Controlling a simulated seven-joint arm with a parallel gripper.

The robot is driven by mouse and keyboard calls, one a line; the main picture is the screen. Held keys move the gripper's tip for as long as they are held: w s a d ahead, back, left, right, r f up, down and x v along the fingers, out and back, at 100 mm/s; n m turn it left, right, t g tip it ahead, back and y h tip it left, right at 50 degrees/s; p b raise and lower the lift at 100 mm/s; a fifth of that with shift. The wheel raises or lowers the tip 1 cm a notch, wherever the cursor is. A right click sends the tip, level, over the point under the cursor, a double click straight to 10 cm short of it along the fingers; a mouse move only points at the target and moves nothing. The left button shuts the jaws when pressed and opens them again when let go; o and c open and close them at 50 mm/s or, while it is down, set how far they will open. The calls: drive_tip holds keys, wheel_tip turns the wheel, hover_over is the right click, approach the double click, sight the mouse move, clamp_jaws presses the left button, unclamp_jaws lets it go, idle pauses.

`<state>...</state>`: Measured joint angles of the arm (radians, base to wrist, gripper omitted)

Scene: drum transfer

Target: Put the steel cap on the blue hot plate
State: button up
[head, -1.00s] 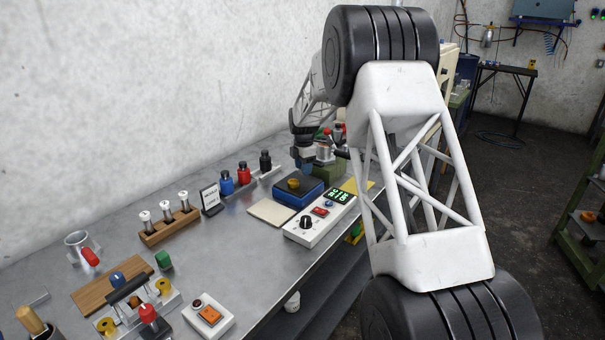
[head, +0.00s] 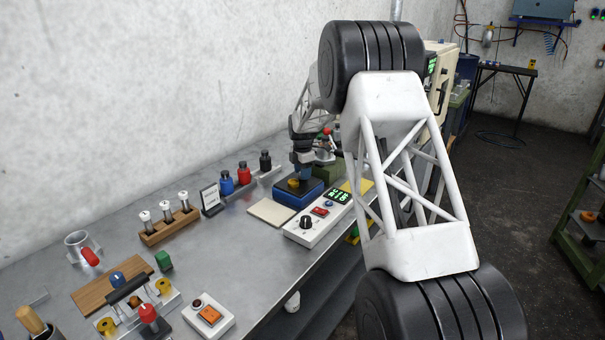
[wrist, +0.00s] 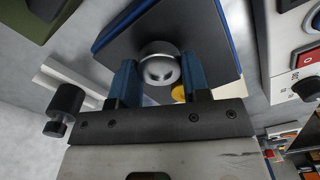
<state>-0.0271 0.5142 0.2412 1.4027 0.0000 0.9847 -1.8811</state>
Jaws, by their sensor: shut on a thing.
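The steel cap (wrist: 158,66) is a round silvery piece between the two blue fingers of my gripper (wrist: 159,76) in the wrist view. My gripper is shut on it. The blue hot plate (wrist: 208,35), with a dark top and blue sides, lies behind the cap in that view. In the head view my gripper (head: 305,173) is over the back part of the hot plate (head: 289,201). The cap is hard to make out there. I cannot tell whether it touches the plate. A brass-yellow piece (head: 293,184) sits on the plate, close to the right finger in the wrist view.
A white control box (head: 318,219) with a knob and green display stands right of the plate. A pale mat (head: 271,212) lies in front of it. Red, blue and black bottles (head: 243,174) stand to the left, and a green block (head: 328,170) stands behind.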

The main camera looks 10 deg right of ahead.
drive_tip(key=shift+f, duration=0.25)
drive_tip(key=shift+f, duration=0.15)
drive_tip(key=o, duration=1)
wheel_tip(320, 180, up, 12)
drive_tip(key=shift+r, duration=0.1)
idle(0.3)
idle(0.5)
